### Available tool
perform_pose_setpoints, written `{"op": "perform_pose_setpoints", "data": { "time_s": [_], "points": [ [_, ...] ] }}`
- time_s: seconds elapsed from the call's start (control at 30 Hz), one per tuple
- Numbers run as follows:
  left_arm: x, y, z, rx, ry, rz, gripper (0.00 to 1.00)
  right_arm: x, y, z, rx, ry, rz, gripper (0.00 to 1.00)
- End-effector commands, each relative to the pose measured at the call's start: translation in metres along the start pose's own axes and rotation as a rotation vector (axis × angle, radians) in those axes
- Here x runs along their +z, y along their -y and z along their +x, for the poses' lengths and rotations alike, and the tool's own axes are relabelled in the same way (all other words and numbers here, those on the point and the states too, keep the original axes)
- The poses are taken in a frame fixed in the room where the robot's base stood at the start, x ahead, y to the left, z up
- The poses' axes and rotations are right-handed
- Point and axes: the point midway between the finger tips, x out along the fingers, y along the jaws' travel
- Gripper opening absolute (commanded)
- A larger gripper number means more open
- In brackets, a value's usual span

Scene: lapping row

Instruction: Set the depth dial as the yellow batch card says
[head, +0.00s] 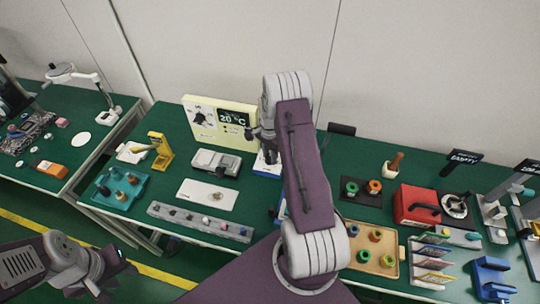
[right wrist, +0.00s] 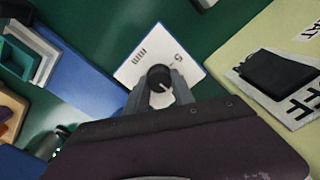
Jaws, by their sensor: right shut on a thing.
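The depth dial (right wrist: 159,78) is a round black knob with a white pointer line, on a white plate (right wrist: 136,66) marked "5" and "mm". The pointer's exact reading is hard to tell, as part of the scale is covered. My right gripper (right wrist: 160,92) is shut on the dial, with a finger on either side. In the head view my right arm hides the dial, and only an edge of its plate (head: 262,168) shows. I cannot pick out a yellow batch card for certain; a rack of coloured cards (head: 432,262) stands at right, unreadable. My left gripper (head: 122,258) is low at left, empty space around it.
A cream panel (head: 205,128) showing "20 °C" stands behind the dial; its black switch (right wrist: 280,72) is close to my right gripper. A grey device (head: 216,161), a grey strip (head: 200,222) and a teal tray (head: 119,188) lie to the left. A red box (head: 415,205) is at right.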

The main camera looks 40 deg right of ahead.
Motion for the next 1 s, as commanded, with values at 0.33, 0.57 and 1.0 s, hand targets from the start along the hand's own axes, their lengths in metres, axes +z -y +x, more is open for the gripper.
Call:
{"op": "perform_pose_setpoints", "data": {
  "time_s": [0.33,0.57,1.0],
  "points": [
    [-0.001,0.0,-0.004,0.0,0.0,0.0,0.36,0.0,0.001,-0.001,0.0,0.001,-0.2,0.0],
    [-0.001,0.0,-0.008,0.0,0.0,0.0,0.36,0.0,0.001,-0.001,0.0,0.0,-0.417,0.0],
    [-0.001,0.0,-0.012,0.0,0.0,0.0,0.36,0.001,0.002,-0.001,-0.001,0.0,-0.836,0.0]
  ]
}}
